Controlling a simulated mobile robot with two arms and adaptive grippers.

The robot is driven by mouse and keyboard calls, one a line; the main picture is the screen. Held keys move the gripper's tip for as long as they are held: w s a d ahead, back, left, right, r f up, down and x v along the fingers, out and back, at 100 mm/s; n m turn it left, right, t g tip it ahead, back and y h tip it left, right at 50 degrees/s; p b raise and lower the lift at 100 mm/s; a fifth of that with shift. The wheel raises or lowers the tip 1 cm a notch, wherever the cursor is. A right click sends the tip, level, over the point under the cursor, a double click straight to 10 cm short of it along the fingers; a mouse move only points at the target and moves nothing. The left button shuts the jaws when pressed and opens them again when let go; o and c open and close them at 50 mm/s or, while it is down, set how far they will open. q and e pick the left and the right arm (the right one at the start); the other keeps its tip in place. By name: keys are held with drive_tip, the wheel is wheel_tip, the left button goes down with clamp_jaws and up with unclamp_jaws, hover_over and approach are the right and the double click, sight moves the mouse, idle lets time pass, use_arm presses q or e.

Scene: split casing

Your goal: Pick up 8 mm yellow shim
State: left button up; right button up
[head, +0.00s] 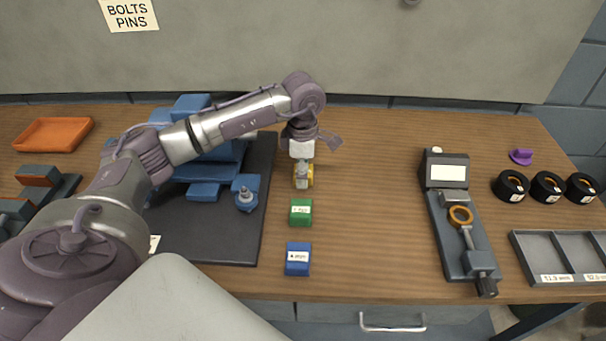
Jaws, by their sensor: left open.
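The yellow shim (310,176) stands on the wooden table, just right of the dark mat. My left gripper (302,181) is directly over it, pointing down, and hides most of it. The gripper is open; I cannot tell whether its fingers touch the shim. A green shim block (301,212) and a blue shim block (298,259) with white labels lie in a line nearer the front edge. My right gripper is not in view.
Blue casing parts (203,191) sit on the dark mat (210,246) under my left arm. A grey measuring fixture (456,236) with an orange ring stands to the right. Black rings (511,186) and a grey tray (519,242) are farther right. The table between the blocks and fixture is clear.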

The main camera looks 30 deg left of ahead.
use_arm(q)
clamp_jaws()
idle(0.3)
